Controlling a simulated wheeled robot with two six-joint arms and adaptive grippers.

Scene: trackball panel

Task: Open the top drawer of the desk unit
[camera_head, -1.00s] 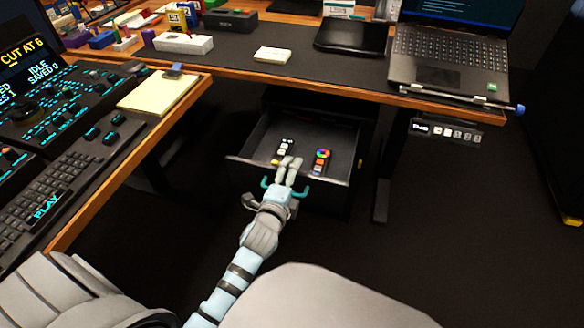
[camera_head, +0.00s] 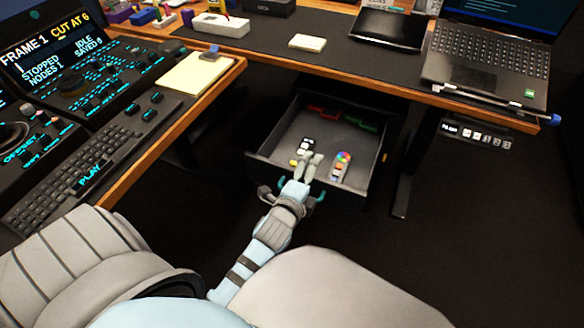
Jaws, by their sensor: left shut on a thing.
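The top drawer (camera_head: 264,156) of the desk unit stands well open below the desk, its dark tray showing from above. My left gripper (camera_head: 309,170) is at the middle of the drawer's front, shut on it, with its pale fingertips over the front rim. The fingers and wrist hide the exact grip on the front. Small teal parts show on both sides of the gripper. Inside the drawer lie a black-and-white item (camera_head: 306,143), a strip with a colour wheel (camera_head: 341,164), and red and green pieces (camera_head: 340,117) at the back. My right gripper is not in view.
The wooden-edged desk (camera_head: 390,83) overhangs the drawer's back, with a laptop (camera_head: 486,62) and a black tablet (camera_head: 388,28) on it. A control console (camera_head: 75,95) and notepad (camera_head: 196,70) are at left. A desk leg (camera_head: 411,170) stands right of the drawer. The floor at right is clear.

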